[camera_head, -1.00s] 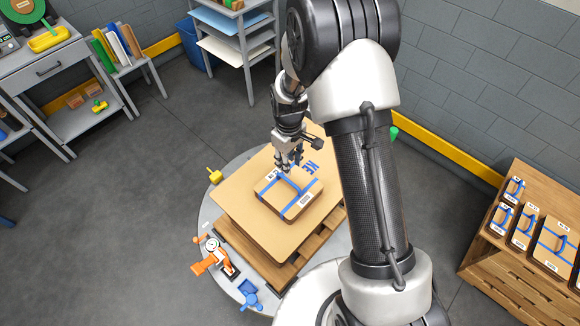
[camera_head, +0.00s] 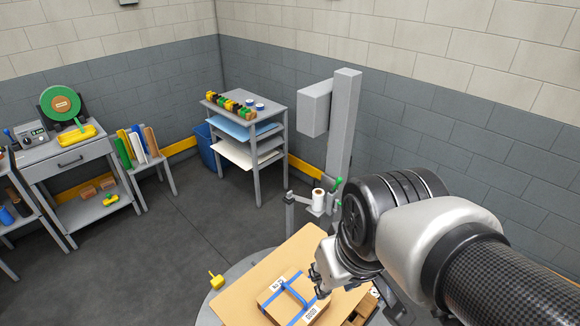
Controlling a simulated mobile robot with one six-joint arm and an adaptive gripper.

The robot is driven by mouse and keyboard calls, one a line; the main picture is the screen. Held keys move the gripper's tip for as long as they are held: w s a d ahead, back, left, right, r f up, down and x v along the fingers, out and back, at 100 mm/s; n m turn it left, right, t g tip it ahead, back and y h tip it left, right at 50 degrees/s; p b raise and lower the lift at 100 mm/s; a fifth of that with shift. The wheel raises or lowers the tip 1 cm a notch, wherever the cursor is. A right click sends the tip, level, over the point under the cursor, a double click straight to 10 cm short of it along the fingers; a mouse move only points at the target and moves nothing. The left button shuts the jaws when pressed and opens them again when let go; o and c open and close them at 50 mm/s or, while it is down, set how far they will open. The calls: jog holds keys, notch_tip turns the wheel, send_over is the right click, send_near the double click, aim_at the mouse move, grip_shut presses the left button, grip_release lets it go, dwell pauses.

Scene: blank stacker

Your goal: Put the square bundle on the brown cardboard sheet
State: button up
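A brown cardboard sheet (camera_head: 243,300) lies at the bottom middle of the head view, partly cut off by the lower edge. A square brown bundle (camera_head: 272,299) with blue straps, a blue handle and white labels rests flat on it, also cut off at the bottom. My gripper (camera_head: 322,287) is just right of the blue handle, over the bundle's right side. Its fingers are small and dark, and I cannot tell whether they are open or touch the bundle.
A grey shelf rack (camera_head: 270,135) with blue and white sheets stands behind. A grey column (camera_head: 343,130) and a white roll on a stand (camera_head: 319,198) stand past the sheet's far edge. The floor to the left (camera_head: 150,255) is free.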

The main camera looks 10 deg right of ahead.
jog(key=shift+m+t, duration=0.3)
jog(key=shift+m, duration=0.2)
jog(key=s, duration=0.5)
jog(key=shift+d+r, duration=0.1)
jog(key=shift+r, duration=0.15)
jog(key=shift+f, duration=0.1)
notch_tip(320, 180, down, 7)
jog(key=b, duration=0.7)
jog(key=shift+f, duration=0.1)
